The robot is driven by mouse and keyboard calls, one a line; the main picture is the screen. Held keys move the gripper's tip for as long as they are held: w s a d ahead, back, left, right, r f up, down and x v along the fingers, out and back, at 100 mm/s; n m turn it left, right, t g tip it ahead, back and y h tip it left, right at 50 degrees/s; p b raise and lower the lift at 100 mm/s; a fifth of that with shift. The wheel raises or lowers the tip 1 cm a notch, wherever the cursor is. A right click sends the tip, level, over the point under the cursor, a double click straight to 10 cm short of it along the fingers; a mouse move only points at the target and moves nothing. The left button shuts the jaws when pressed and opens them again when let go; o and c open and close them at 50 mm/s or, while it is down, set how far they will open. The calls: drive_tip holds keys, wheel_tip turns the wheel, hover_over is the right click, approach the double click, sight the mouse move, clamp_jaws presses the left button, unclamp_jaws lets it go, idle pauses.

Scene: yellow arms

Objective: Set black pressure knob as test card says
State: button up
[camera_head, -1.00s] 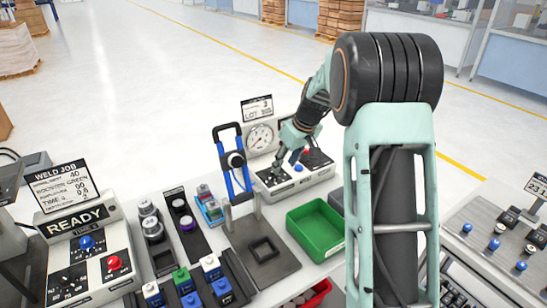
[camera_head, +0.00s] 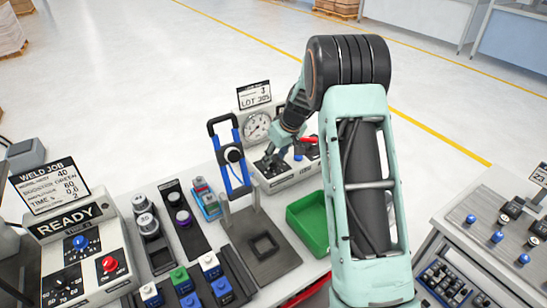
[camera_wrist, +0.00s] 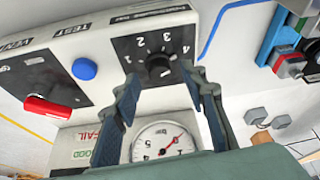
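The black pressure knob (camera_wrist: 159,68) sits on a black dial plate marked 1 to 4 in the wrist view. Its exact pointer setting is hard to read. My gripper (camera_wrist: 161,76) is open, with one finger on each side of the knob and its tips close to it; I cannot tell whether they touch. In the head view my gripper (camera_head: 270,160) is over the left part of the test box (camera_head: 288,178) and hides the knob. The test card (camera_head: 254,96) stands behind the box; it shows a 3 above "LOT 305".
A round gauge (camera_wrist: 160,142) with a red needle is beside the knob. A blue button (camera_wrist: 84,69) and red lever (camera_wrist: 48,107) share the panel.

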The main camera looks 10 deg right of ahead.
drive_tip(key=shift+x, duration=0.95)
clamp_jaws()
